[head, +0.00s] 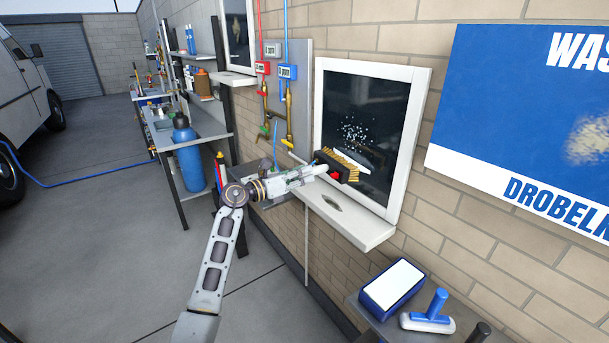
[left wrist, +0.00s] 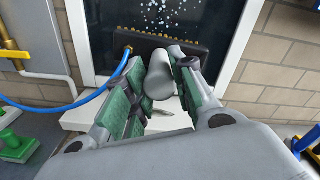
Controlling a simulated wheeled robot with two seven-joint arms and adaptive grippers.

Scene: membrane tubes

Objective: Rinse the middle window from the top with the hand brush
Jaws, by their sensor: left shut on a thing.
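The window (head: 385,110) in the centre of the head view has a white frame, dark glass and a white sill (head: 350,222). White specks of spray or drops (head: 352,133) show on the glass. My left gripper (head: 312,173) is shut on the grey handle of the hand brush (head: 347,170), above the sill. The brush has a dark block and tan bristles, in front of the lower half of the glass. In the left wrist view the block (left wrist: 165,50) lies crosswise beyond the handle. I cannot tell whether the bristles touch the glass. My right gripper is out of view.
A blue hose (left wrist: 70,104) runs to the brush from the left. Left of the window are pipes and valves (head: 276,100) and a blue tank (head: 187,155). A shelf at lower right holds a blue-and-white box (head: 393,288) and a blue-handled tool (head: 430,315).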

